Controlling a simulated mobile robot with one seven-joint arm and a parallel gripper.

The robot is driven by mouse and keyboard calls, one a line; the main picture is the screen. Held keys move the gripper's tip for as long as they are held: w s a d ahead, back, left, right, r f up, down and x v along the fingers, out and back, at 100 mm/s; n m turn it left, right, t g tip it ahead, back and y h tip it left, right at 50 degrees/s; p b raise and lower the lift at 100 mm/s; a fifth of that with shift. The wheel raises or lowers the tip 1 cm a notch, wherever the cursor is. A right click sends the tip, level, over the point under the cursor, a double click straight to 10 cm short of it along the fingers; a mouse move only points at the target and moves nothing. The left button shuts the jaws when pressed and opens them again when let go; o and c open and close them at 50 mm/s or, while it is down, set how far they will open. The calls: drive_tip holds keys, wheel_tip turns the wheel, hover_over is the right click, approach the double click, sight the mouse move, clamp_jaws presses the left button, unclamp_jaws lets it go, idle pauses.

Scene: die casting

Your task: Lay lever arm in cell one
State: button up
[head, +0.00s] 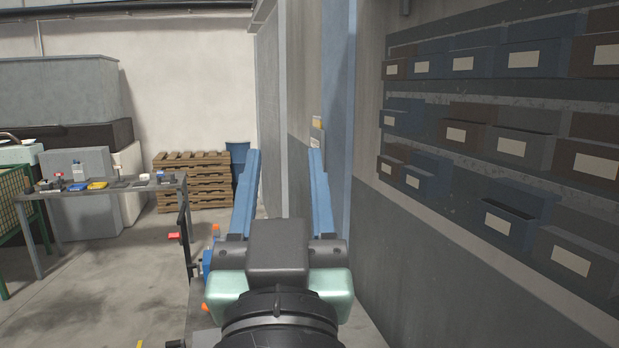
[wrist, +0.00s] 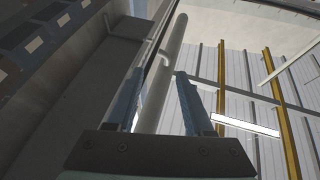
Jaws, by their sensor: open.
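My gripper (head: 284,152) is raised in front of me with its two long blue fingers spread apart and nothing between them. The wrist view also shows my gripper (wrist: 158,78) open and empty, facing a pipe, the wall and the roof. I cannot make out a lever arm or a cell one in either view. Several small parts lie on a grey table (head: 110,190) at the left, too small to tell apart. My gripper is well to the right of that table.
Wall racks with blue and brown bins (head: 510,147) stand close on the right. A stack of wooden pallets (head: 192,180) and a blue barrel (head: 238,158) stand at the back. A green mesh cage (head: 14,200) is at far left. Grey floor (head: 110,290) is open at lower left.

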drive_tip(key=s+d+r+t+h, duration=0.1)
drive_tip(key=s+d+r+t, duration=0.1)
drive_tip(key=s+r+t, duration=0.2)
drive_tip(key=s+r, duration=0.3)
drive_tip(key=r, duration=0.2)
drive_tip(key=shift+m, duration=0.3)
drive_tip(key=shift+s+d+r, duration=0.1)
